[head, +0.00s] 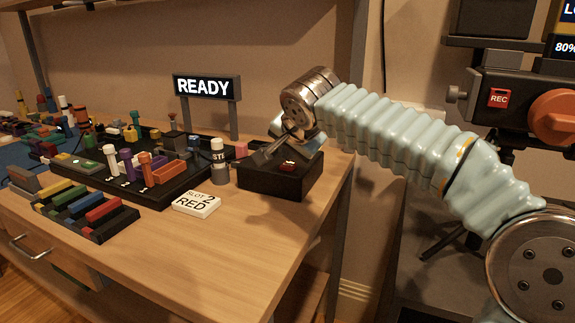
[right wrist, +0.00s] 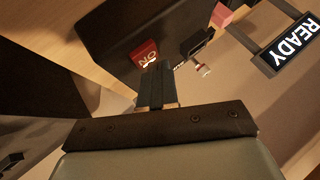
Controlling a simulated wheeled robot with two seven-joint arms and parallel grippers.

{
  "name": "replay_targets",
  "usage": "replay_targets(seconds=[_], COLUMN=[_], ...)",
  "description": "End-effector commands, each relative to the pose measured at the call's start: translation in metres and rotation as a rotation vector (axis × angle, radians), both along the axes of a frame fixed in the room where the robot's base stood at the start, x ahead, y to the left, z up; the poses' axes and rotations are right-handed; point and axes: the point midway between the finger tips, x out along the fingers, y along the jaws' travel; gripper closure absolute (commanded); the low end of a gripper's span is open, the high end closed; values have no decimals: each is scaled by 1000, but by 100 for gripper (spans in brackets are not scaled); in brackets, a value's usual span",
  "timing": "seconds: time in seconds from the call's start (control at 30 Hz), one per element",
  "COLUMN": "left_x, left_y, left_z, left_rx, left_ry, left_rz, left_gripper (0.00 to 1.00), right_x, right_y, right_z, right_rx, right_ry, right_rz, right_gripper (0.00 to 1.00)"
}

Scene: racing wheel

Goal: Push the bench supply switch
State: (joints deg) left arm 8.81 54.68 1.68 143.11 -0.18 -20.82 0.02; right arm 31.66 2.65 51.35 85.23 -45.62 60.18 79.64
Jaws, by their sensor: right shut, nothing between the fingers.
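The bench supply is a black box (head: 268,183) at the right end of the wooden table. Its red switch (head: 288,166) sits on the top face. In the right wrist view the switch (right wrist: 145,50) shows white "ON" lettering on the dark box (right wrist: 125,22). My right gripper (head: 270,149) is shut and empty, just above the box. In the right wrist view its fingertips (right wrist: 157,70) are close to the switch's edge; I cannot tell whether they touch it. My left gripper is out of view.
A READY sign (head: 206,87) stands behind the box. The table's front middle (head: 210,250) is clear. A camera-like device marked REC (head: 500,98) stands at right.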

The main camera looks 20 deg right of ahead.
Motion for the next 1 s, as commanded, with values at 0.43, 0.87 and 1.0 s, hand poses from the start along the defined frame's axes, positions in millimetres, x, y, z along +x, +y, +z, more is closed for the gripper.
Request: replay_targets(seconds=[0.43,0.87,1.0], left_x=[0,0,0], left_y=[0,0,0], left_z=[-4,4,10], left_rx=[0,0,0], left_ry=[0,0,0], left_rz=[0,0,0], left_gripper=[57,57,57], right_x=[0,0,0], right_y=[0,0,0], right_z=[-4,4,11], right_rx=[0,0,0], right_ry=[0,0,-1], right_rz=[0,0,1], right_gripper=[100,100,100])
